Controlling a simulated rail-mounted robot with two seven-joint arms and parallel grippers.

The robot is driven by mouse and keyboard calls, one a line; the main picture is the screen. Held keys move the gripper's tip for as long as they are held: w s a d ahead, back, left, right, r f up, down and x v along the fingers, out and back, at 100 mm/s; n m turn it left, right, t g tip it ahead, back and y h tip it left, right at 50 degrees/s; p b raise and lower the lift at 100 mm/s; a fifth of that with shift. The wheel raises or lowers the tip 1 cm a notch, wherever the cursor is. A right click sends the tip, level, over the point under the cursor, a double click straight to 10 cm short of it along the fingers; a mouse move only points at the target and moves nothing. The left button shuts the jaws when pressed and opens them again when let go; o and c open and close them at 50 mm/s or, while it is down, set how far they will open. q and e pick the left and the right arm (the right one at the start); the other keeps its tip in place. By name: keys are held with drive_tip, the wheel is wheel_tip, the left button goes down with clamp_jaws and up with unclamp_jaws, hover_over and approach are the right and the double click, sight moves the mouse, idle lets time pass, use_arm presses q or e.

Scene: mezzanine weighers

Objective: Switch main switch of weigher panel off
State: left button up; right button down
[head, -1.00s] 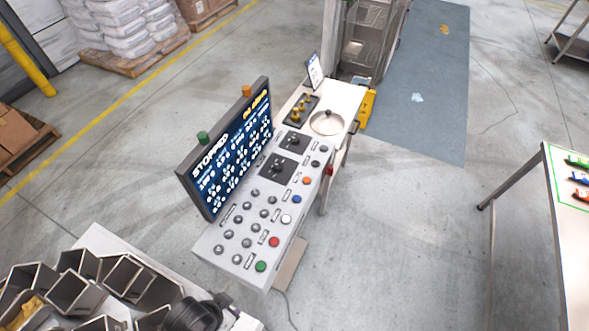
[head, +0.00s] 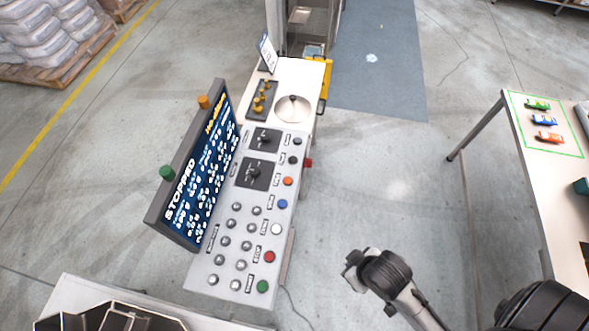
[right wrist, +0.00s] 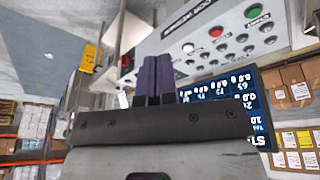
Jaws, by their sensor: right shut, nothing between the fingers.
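The weigher panel (head: 215,270) is a grey sloped console with a screen (head: 196,180) reading STOPPED. Two dark plates with black rotary knobs (head: 264,140) (head: 253,174) sit on its upper part. A red part (head: 308,163) sticks out from its right side. I cannot read which control is the main switch. My right gripper (right wrist: 155,78) is shut and empty, its dark fingers pointing toward the panel. In the head view my right arm's end (head: 352,268) is right of the panel, apart from it. My left gripper is out of view.
Red (head: 269,256), green (head: 262,286), white and blue buttons line the panel's right edge. A side table (head: 312,80) with a round lid adjoins its far end. Another table (head: 550,165) stands at right. Open floor (head: 380,180) lies between.

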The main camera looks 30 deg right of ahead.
drive_tip(key=shift+s+a, duration=0.2)
drive_tip(key=w+d+f+n+t+b, duration=0.4)
drive_tip(key=w+d+f+n+b, duration=0.1)
drive_tip(key=w+f+b, duration=0.4)
drive_tip(key=w+d+f+n+t+b, duration=0.5)
drive_tip(key=w+f+b, duration=0.5)
drive_tip(key=f+b, duration=0.2)
drive_tip(key=w+d+f+n+t+b, duration=0.5)
drive_tip(key=w+f+n+b, duration=0.1)
drive_tip(key=w+f+b, duration=0.4)
drive_tip(key=shift+d+f+b, duration=0.25)
drive_tip(key=shift+f+b, duration=0.4)
drive_tip(key=shift+b, duration=0.2)
drive_tip(key=shift+w, duration=0.2)
